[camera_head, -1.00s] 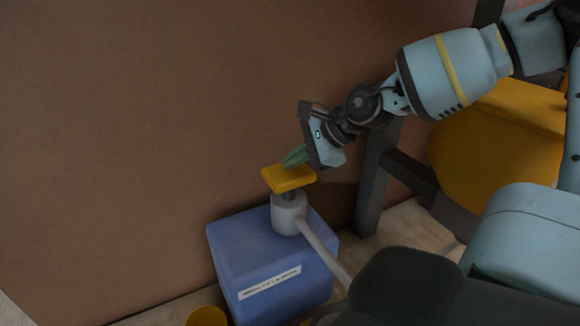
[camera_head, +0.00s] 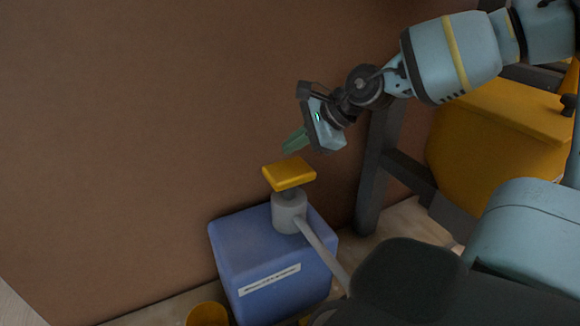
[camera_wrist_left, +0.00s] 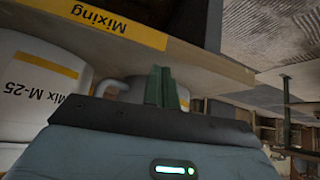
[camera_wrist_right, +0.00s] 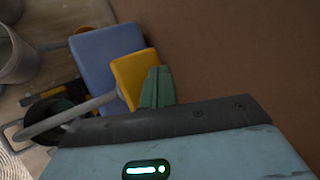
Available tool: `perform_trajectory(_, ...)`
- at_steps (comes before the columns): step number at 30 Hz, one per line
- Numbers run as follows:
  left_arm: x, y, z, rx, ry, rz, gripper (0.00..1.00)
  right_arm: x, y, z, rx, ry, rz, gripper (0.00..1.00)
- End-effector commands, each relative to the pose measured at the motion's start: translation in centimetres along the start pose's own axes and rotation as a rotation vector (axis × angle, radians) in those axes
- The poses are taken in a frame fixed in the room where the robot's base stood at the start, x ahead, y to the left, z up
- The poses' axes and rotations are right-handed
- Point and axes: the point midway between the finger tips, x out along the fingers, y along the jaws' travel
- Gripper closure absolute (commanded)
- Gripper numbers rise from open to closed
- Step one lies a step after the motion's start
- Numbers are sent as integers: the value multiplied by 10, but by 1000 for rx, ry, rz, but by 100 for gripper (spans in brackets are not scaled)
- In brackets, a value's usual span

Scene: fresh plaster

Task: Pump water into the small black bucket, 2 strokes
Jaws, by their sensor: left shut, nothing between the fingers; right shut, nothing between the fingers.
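The yellow pump pad (camera_head: 289,174) sits on a short stem above a grey collar (camera_head: 289,212) on the blue container (camera_head: 272,262). A pale spout (camera_head: 322,255) slopes down from the collar to the right. My right gripper (camera_head: 294,141) is shut and empty, just above the pad with a small gap. In the right wrist view its green fingers (camera_wrist_right: 157,87) overlap the edge of the pad (camera_wrist_right: 133,76). A small black bucket (camera_wrist_right: 48,110) shows there near the spout's outer end. My left gripper (camera_wrist_left: 162,86) is shut and empty, away from the pump.
A brown wall (camera_head: 130,150) rises behind the container. A yellow vessel (camera_head: 206,314) stands at its front left. A dark frame (camera_head: 371,180) and a large yellow body (camera_head: 495,145) are at the right. Grey buckets (camera_wrist_right: 16,55) show in the right wrist view. A shelf edge (camera_wrist_left: 105,22) and white tubs (camera_wrist_left: 40,95) face my left gripper.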

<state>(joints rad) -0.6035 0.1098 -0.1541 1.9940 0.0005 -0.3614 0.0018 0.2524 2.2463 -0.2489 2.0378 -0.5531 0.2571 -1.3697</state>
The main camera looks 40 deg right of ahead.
Motion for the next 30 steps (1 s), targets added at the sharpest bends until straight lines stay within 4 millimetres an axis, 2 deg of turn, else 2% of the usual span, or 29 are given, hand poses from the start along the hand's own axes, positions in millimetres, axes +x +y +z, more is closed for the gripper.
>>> perform_trajectory(9, -3, -1, -13, 4, 21, -3, 100, -19, -14, 14, -3, 0, -4, 100)
perform_trajectory(30, -3, -2, -10, 6, 15, -3, 100, -19, -14, 14, 0, 0, 0, 100)
